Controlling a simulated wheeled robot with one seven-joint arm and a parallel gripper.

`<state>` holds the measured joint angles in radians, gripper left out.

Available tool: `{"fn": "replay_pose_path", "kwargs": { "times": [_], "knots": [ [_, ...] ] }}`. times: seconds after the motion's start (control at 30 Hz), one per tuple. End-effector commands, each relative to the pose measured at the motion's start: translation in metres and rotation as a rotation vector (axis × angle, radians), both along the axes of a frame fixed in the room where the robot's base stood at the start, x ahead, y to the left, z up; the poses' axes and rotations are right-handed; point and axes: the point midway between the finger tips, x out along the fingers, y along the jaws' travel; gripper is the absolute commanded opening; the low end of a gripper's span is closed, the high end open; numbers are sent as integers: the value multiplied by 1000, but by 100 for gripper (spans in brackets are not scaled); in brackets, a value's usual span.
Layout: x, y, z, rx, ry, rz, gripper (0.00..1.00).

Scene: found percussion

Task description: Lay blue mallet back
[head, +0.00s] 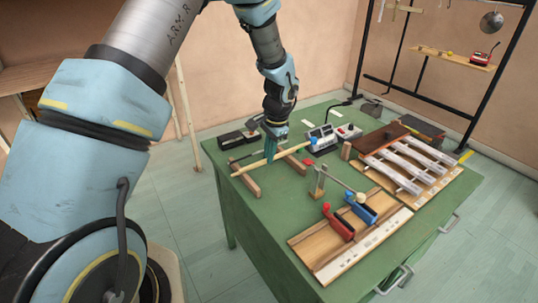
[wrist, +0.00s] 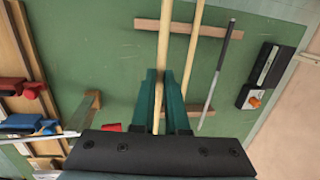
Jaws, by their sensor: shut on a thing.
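My gripper (head: 271,152) is shut on a pale wooden stick, above the back left part of the green table. In the head view a stick with a blue ball head (head: 313,140) runs through the fingers, its head to the right. In the wrist view the held stick (wrist: 163,50) passes between the green fingers (wrist: 165,105); its head is hidden there. A second pale stick (wrist: 192,60) lies close beside it. Two wooden rest bars (head: 246,182) lie under the sticks; one shows in the wrist view (wrist: 215,31). I cannot tell whether the held stick touches them.
A thin dark rod (wrist: 217,72) lies beside the sticks. A black box (head: 237,138) and a grey device (head: 322,138) stand nearby. A wooden post (head: 319,181), a board with red (head: 338,222) and blue (head: 362,209) pieces and a metal-bar instrument (head: 410,165) fill the right side.

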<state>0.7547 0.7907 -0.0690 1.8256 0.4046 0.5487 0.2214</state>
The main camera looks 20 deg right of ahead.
Motion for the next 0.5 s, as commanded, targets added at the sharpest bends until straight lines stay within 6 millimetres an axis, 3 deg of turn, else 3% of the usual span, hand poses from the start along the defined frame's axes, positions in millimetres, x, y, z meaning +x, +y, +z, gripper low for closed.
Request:
{"fn": "replay_pose_path", "kwargs": {
  "times": [0.5],
  "knots": [
    [0, 0, -56, 1, 2, 0, 0]
  ]
}}
